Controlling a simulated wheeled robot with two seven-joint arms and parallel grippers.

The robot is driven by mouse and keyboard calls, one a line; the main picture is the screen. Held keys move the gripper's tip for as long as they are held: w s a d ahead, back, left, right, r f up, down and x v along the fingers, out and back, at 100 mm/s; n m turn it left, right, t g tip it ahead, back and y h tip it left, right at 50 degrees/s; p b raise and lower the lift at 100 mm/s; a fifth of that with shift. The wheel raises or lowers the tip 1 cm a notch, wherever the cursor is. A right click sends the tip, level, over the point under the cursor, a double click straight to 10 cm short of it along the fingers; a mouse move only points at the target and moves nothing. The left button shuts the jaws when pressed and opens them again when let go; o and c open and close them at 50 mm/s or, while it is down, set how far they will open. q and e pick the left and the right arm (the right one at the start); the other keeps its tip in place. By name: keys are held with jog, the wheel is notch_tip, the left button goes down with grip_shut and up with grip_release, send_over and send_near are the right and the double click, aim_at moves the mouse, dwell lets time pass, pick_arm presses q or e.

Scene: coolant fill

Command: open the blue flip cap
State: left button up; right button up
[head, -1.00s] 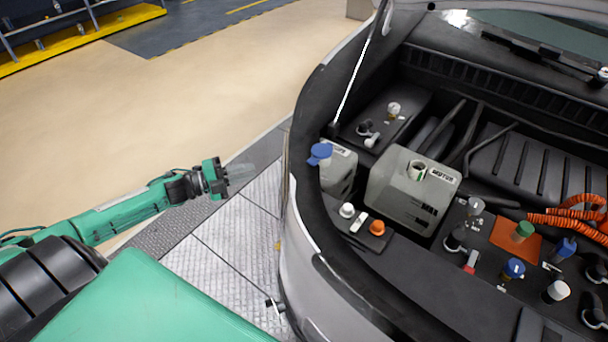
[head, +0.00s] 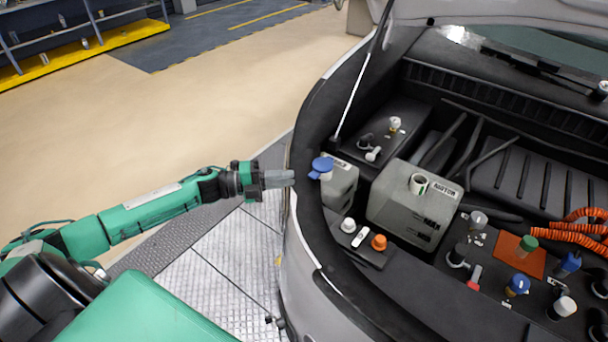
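The blue flip cap (head: 321,167) sits on the neck of a grey tank (head: 341,185) at the left edge of the engine bay. It looks closed, with its tab toward the left. My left gripper (head: 291,178) is just left of the cap, level with it, with its fingers pointing right and a small gap between. The fingers are seen edge-on and appear as one, so whether they are open or shut is unclear. Nothing shows between them. My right gripper is not in view.
The car's body rim (head: 303,205) runs below the fingertips. A larger grey tank (head: 413,205) with an open neck stands to the right. White (head: 348,225) and orange (head: 379,243) caps sit in front. The raised hood's prop rod (head: 356,92) stands behind the blue cap. The floor left is free.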

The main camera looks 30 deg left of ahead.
aim_at(304, 185)
pick_arm(q)
jog(key=x, duration=0.4)
jog(key=shift+r+p, duration=0.1)
jog(key=shift+p, duration=0.3)
jog(key=shift+w+d, duration=0.45)
jog(key=shift+d, duration=0.15)
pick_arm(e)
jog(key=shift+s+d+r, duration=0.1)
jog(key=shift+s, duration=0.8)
pick_arm(q)
grip_shut()
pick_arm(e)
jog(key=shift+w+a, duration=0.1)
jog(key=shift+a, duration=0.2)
